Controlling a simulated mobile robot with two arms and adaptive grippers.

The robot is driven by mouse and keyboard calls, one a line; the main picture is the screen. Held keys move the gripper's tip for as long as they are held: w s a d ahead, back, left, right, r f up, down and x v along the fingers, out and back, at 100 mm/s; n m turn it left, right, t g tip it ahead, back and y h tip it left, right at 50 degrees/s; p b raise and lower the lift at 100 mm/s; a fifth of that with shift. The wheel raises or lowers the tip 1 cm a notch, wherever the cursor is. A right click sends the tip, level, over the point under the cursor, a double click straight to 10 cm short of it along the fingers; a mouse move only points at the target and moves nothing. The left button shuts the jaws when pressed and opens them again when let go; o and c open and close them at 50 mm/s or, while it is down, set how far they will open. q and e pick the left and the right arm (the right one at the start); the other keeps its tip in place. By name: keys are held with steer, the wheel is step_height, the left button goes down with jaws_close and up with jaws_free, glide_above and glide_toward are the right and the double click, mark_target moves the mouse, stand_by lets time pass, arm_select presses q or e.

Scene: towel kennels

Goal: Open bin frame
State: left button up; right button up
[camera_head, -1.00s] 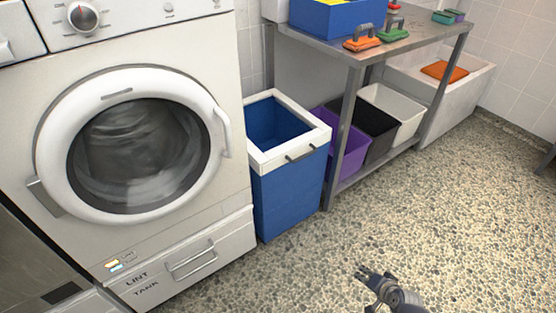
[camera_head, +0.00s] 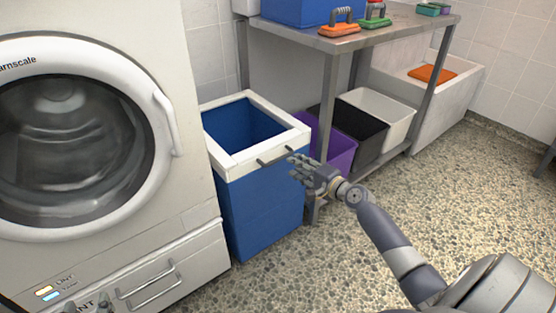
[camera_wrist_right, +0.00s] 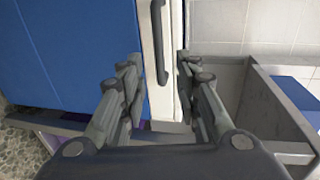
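The bin frame is a white rim (camera_head: 228,163) around the top of a blue bin (camera_head: 262,213), with a dark bar handle (camera_head: 275,156) on its front. The frame lies level on the bin, which looks empty inside. My right gripper (camera_head: 293,168) is just right of the handle. In the right wrist view, its fingers (camera_wrist_right: 159,66) are open, with the white frame (camera_wrist_right: 168,95) and dark handle (camera_wrist_right: 160,45) showing between them. They do not visibly grip it. Two fingertips of my left gripper (camera_head: 87,305) show apart at the bottom left edge; the rest is cut off.
A washing machine (camera_head: 200,170) stands close left of the bin. A metal table (camera_head: 385,38) stands right behind it, with purple (camera_head: 341,152), black (camera_head: 352,133) and white (camera_head: 385,112) bins beneath. The speckled floor on the right is open.

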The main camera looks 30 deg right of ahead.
mark_target(283, 158)
steer(key=b+x, duration=0.2)
steer(key=x, duration=0.6)
steer(key=shift+w+f, duration=0.1)
steer(key=shift+f, duration=0.05)
arm_select(q)
step_height(283, 158, up, 13)
steer(key=d+t+h, duration=0.2)
steer(key=t, duration=0.5)
steer(key=shift+w+h+b, duration=0.25)
steer(key=shift+h+b, duration=0.05)
steer(key=shift+h, duration=0.1)
arm_select(e)
steer(key=shift+w, duration=0.35)
jaws_close()
